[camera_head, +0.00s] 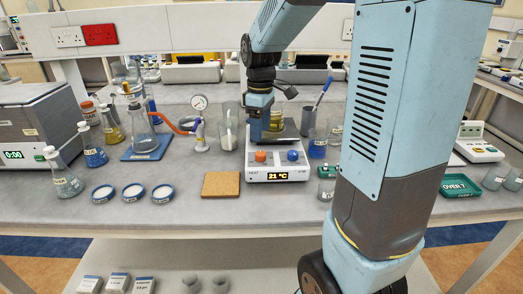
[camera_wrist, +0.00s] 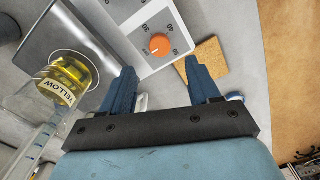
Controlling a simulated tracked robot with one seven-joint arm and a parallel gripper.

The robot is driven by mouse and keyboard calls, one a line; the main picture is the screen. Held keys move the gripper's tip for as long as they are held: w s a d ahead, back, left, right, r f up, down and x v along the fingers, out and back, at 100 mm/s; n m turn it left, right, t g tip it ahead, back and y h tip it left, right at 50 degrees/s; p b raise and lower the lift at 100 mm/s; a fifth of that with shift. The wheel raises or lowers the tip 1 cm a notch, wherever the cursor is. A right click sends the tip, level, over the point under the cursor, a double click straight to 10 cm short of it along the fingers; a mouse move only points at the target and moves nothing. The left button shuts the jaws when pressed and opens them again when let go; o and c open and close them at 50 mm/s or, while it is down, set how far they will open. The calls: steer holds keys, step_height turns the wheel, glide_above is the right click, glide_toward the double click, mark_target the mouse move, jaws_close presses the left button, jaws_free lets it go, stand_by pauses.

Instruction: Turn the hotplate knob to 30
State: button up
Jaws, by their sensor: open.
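The white hotplate (camera_head: 275,172) stands near the front middle of the bench, its display reading 21 °C. Its orange knob (camera_head: 260,156) is on the left of the front panel and a blue knob (camera_head: 293,156) on the right. In the wrist view the orange knob (camera_wrist: 159,45) sits inside a ring of dial numbers; its exact setting is too small to tell. My gripper (camera_wrist: 158,66) is open and empty. In that picture its fingertips lie either side of the knob and below it, apart from it. In the head view my arm's end hangs over the hotplate, its fingertips hard to make out.
A beaker of yellow liquid (camera_wrist: 68,80), labelled YELLOW, stands on the hotplate's top, close to my gripper. A cork mat (camera_head: 221,184) lies left of the hotplate. A burner with an orange hose (camera_head: 185,128), flasks and dishes stand further left. Glassware stands to the right.

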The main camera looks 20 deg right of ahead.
mark_target(261, 153)
step_height(261, 153, down, 8)
stand_by(0.4)
steer(key=c, duration=1)
steer(key=shift+d, duration=0.1)
steer(key=shift+c, duration=0.2)
